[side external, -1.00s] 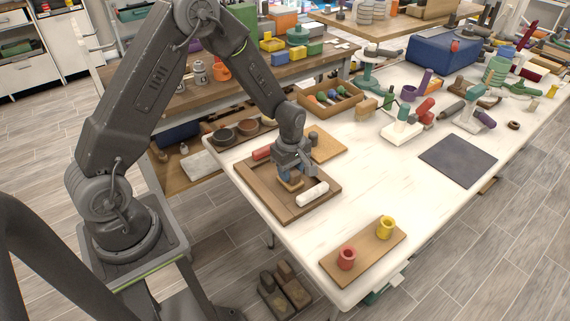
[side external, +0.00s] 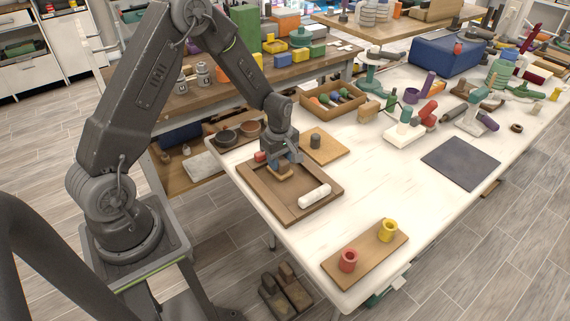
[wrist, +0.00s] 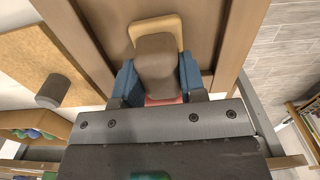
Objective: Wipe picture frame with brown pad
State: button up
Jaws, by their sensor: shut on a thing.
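The picture frame (side external: 260,194) lies flat at the near left of the white table, a brown wooden rectangle with a raised rim. Its rim also shows in the wrist view (wrist: 240,40). My gripper (side external: 284,162) is over the frame's back half, pointing down. In the wrist view my gripper (wrist: 158,75) has its blue fingertips closed on the dark brown block of the brown pad (wrist: 158,58), which has a tan base. The pad (side external: 280,173) is low over the frame's inside; whether it touches cannot be told.
A board with a grey cylinder (side external: 316,141) stands behind. A board with red and yellow cups (side external: 365,254) is at front.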

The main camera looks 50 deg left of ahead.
jog(key=shift+d+r, duration=0.1)
jog(key=shift+r, duration=3.95)
